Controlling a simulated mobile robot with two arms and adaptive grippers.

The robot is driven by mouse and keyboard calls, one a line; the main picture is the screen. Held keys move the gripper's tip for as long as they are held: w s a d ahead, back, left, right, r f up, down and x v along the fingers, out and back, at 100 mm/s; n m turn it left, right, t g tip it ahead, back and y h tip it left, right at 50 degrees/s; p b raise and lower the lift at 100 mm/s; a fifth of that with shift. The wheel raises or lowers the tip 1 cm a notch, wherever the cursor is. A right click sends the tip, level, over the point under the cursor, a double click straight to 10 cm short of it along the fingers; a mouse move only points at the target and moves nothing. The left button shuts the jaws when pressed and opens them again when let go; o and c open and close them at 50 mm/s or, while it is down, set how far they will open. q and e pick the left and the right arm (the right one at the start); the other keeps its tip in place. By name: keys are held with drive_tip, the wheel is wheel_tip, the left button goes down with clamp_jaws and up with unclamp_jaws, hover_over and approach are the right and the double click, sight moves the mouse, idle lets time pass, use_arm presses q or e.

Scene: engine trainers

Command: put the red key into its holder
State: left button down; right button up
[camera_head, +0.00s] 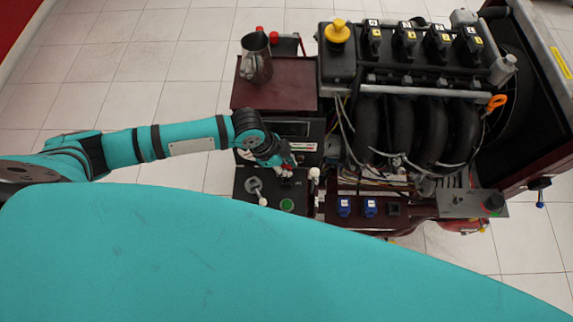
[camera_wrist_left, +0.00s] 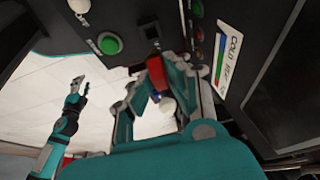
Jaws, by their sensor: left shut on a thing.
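My left gripper (camera_head: 284,168) is over the control panel at the left front of the engine trainer. In the left wrist view my left gripper (camera_wrist_left: 157,78) is shut on the red key (camera_wrist_left: 155,63), which shows between its fingertips. The key's tip points toward the dark panel, close to a small black square socket (camera_wrist_left: 152,32), perhaps the holder; I cannot tell whether they touch. In the left wrist view my right gripper (camera_wrist_left: 80,86) hangs far off over the floor, too small to judge its opening.
A green button (camera_head: 287,205) and a knobbed lever (camera_head: 258,191) are on the panel. A metal jug (camera_head: 256,57) stands on the dark red shelf (camera_head: 290,92) behind. The engine (camera_head: 412,110) with wires and hoses fills the right. The floor at left is clear.

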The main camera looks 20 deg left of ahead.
use_arm(q)
drive_tip(key=shift+f+b, duration=0.5)
drive_tip(key=shift+f, duration=0.4)
drive_tip(key=shift+r+p, duration=0.4)
use_arm(e)
drive_tip(key=shift+w+f, duration=0.1)
drive_tip(key=shift+f, duration=0.45)
use_arm(q)
drive_tip(key=shift+f, duration=0.4)
use_arm(e)
drive_tip(key=shift+a, duration=0.35)
use_arm(q)
drive_tip(key=shift+f, duration=0.45)
use_arm(e)
drive_tip(key=shift+d+f, duration=0.15)
drive_tip(key=shift+f, duration=0.1)
use_arm(q)
drive_tip(key=shift+f+b, duration=0.5)
drive_tip(key=shift+b, duration=0.05)
drive_tip(key=shift+f, duration=0.25)
use_arm(e)
drive_tip(key=shift+d+f, duration=0.15)
drive_tip(key=shift+f, duration=0.3)
use_arm(q)
drive_tip(key=shift+f, duration=0.2)
use_arm(e)
drive_tip(key=shift+f, duration=0.1)
